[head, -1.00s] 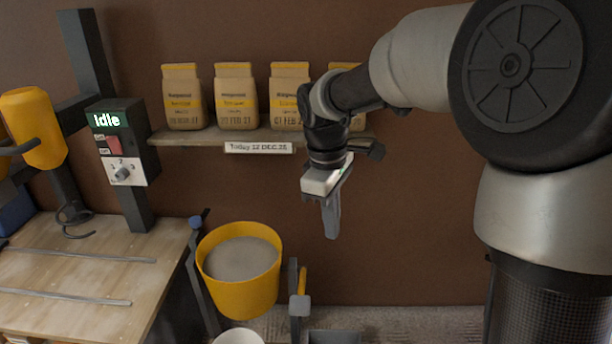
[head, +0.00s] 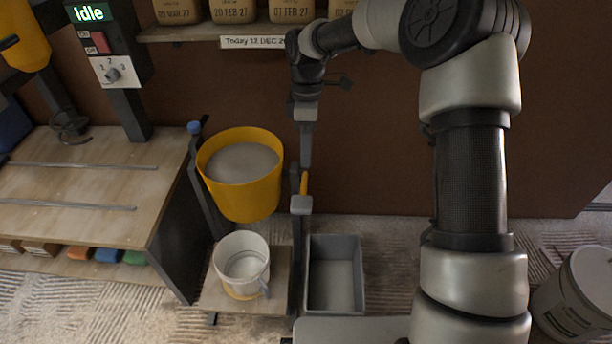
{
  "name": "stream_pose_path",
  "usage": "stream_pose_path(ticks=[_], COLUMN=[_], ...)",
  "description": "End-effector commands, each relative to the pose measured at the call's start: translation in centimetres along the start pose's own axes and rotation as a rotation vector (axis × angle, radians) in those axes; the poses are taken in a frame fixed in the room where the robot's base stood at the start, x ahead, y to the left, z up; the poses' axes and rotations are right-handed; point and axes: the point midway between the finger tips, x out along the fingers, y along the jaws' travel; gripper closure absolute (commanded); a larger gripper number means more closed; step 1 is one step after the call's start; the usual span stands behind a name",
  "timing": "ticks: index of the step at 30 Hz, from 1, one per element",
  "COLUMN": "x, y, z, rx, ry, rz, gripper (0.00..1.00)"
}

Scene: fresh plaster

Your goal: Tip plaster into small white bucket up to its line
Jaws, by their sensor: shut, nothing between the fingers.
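A yellow bucket (head: 240,190) of grey plaster (head: 241,163) hangs upright in a dark tilting stand. A lever with a yellow grip (head: 304,183) rises at the stand's right side. The small white bucket (head: 242,240) stands below on a low wooden platform (head: 277,292). Its interior looks pale; I cannot make out its line or any plaster level. My gripper (head: 306,162) is shut and empty, pointing down just above the yellow grip. Whether it touches the lever is unclear.
A grey tray (head: 359,270) sits right of the platform. A workbench (head: 80,185) with a mixer control box reading Idle (head: 108,45) is at left. A shelf (head: 185,33) with plaster bags runs above.

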Motion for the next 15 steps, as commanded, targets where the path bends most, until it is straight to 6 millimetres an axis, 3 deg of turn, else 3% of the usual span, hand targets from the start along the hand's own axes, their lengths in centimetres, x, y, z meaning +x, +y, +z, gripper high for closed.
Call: stream_pose_path(ticks=[15], x=[10.4], y=[-0.1], z=[0.0], rx=[0.000], ry=[-0.001], rz=[-0.003], gripper=[1.00])
